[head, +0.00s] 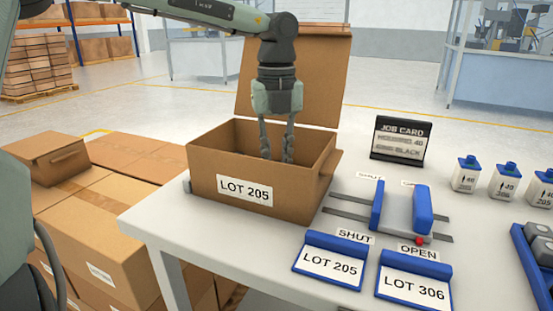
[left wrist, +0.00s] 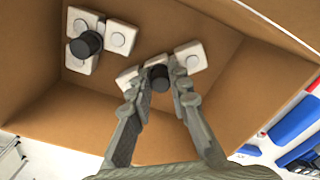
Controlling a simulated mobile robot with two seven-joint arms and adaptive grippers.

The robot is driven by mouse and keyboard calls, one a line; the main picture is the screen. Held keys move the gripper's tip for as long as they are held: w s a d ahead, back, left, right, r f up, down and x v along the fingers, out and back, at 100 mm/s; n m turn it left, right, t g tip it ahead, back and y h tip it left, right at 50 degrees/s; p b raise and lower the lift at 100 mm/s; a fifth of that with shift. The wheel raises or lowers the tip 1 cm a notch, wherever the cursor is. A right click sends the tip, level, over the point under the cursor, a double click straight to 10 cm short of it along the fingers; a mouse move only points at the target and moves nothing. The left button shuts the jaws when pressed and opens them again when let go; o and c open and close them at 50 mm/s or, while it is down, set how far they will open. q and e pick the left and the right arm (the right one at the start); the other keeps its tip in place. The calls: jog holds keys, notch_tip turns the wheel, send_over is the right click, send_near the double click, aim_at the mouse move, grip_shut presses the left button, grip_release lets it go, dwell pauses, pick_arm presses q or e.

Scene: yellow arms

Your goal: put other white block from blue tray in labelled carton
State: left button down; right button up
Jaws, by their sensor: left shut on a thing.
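The open carton (head: 228,162) labelled LOT 205 stands on the table with its lid flap raised at the back. My left gripper (head: 276,157) reaches down into it, fingertips partly hidden by the front wall. In the left wrist view my left gripper (left wrist: 157,86) is shut on the black knob of a white block (left wrist: 191,56), inside the carton near its floor. Another white block (left wrist: 118,39) with a black knob lies at the carton's far left, apart from the held one. A blue tray (head: 522,247) holding dark items is cut off at the right edge. My right gripper is not in view.
Blue stands read LOT 205 (head: 329,261) and LOT 306 (head: 413,281). Behind them is a blue-ended slide (head: 401,208) with SHUT and OPEN labels. A job card (head: 401,138) and white blue-capped bottles (head: 466,175) stand further back. Brown boxes (head: 100,230) fill the left.

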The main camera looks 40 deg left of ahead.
pick_arm(q)
jog(key=c, duration=1.4)
grip_release()
notch_tip(320, 180, up, 12)
jog(key=shift+r, duration=0.1)
